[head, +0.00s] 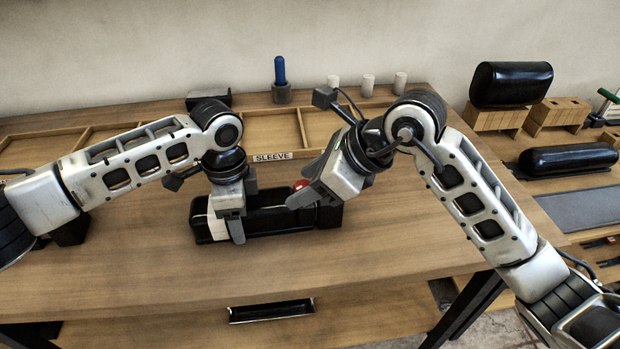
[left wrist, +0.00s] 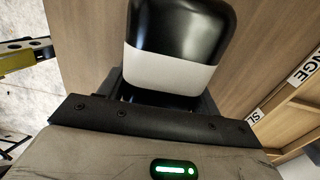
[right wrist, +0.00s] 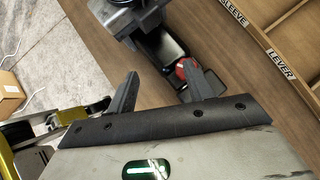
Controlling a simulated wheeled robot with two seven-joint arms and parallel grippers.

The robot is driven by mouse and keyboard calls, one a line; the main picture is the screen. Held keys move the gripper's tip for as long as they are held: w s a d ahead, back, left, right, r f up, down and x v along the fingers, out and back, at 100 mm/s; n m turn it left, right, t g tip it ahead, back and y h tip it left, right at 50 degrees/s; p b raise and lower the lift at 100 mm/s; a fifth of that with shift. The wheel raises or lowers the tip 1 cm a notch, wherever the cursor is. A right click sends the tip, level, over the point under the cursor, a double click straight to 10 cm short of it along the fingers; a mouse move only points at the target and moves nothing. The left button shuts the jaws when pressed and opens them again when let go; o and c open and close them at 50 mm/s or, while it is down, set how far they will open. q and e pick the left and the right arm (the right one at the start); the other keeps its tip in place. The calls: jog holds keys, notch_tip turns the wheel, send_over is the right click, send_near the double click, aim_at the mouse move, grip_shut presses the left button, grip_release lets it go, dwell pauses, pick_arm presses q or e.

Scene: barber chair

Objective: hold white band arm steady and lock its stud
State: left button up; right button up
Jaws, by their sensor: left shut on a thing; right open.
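The white band arm (head: 272,223) is a black padded block lying on the table in the head view. Its white band (left wrist: 168,70) shows in the left wrist view between the fingers. My left gripper (head: 232,222) is shut on its left part from above. The red stud (head: 301,184) is on the arm's right part, partly hidden by my right gripper (head: 308,192). It also shows in the right wrist view (right wrist: 187,70), close to the right-hand fingertip. My right gripper is open, just above the stud; contact cannot be told.
A wooden tray (head: 107,129) with a SLEEVE label lies behind the arms. A blue-handled tool (head: 280,72) and white cylinders (head: 368,86) stand at the back. Black pads on wooden blocks (head: 497,119) are at right. The front table is clear.

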aim_at(305, 185)
jog(key=w+d+r+n+g+h, duration=0.25)
jog(key=w+d+r, duration=0.2)
jog(key=r, duration=0.25)
jog(key=shift+g+h, duration=0.35)
jog(key=x, duration=1.1)
jog(key=shift+s+f, duration=0.2)
jog(key=shift+s, duration=0.2)
jog(key=shift+m, duration=0.25)
jog(key=c, duration=1)
